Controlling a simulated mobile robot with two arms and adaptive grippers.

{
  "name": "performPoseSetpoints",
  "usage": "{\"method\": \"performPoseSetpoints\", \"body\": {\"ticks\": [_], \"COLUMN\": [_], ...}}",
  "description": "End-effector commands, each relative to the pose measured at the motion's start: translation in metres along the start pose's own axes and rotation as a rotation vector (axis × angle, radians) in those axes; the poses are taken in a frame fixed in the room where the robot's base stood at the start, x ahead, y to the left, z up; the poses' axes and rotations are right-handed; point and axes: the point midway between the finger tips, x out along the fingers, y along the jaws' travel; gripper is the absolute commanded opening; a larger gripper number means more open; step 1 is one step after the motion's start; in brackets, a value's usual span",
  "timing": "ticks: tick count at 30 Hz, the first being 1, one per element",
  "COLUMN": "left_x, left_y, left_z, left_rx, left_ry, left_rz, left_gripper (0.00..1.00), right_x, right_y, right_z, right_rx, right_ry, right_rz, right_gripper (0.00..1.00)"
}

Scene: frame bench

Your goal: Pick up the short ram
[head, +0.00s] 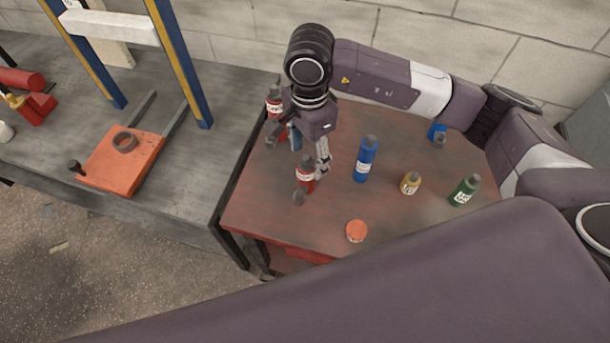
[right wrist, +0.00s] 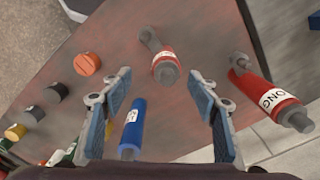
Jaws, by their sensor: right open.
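The short ram (head: 305,176), a red cylinder with a white label and grey end, stands on the brown-topped table, with a grey fitting low at its front. It also shows in the right wrist view (right wrist: 164,60), above the middle. My right gripper (head: 299,150) is open and empty, its fingers pointing down just above and behind the ram. In the right wrist view the two blue-padded fingers (right wrist: 160,115) stand wide apart, and the ram lies beyond their tips. The long ram (head: 273,105), red with a "LONG" label, stands behind, partly hidden by my gripper. My left gripper is not in view.
A blue bottle (head: 365,160) stands close right of the gripper. A yellow bottle (head: 410,184), a green bottle (head: 465,191) and an orange disc (head: 356,231) are also on the table. A grey bench (head: 190,180) with a blue press frame (head: 181,60) adjoins at left.

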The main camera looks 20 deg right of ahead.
Motion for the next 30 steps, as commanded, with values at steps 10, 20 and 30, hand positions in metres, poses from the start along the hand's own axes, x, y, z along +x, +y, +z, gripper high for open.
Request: {"method": "performPoseSetpoints", "body": {"ticks": [10,20,30], "left_x": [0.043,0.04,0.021], "left_y": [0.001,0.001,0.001], "left_z": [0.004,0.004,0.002], "left_rx": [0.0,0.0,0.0], "left_ry": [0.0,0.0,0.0], "left_rz": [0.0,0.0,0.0], "left_gripper": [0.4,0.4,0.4], "right_x": [0.043,0.068,0.113], "right_y": [0.0,0.0,-0.006], "right_z": [0.0,0.001,0.005], "right_rx": [0.0,0.001,0.002], "right_ry": [0.0,-0.001,-0.001], "right_rz": [0.0,0.003,0.003], "right_gripper": [0.55,0.55,0.55]}}
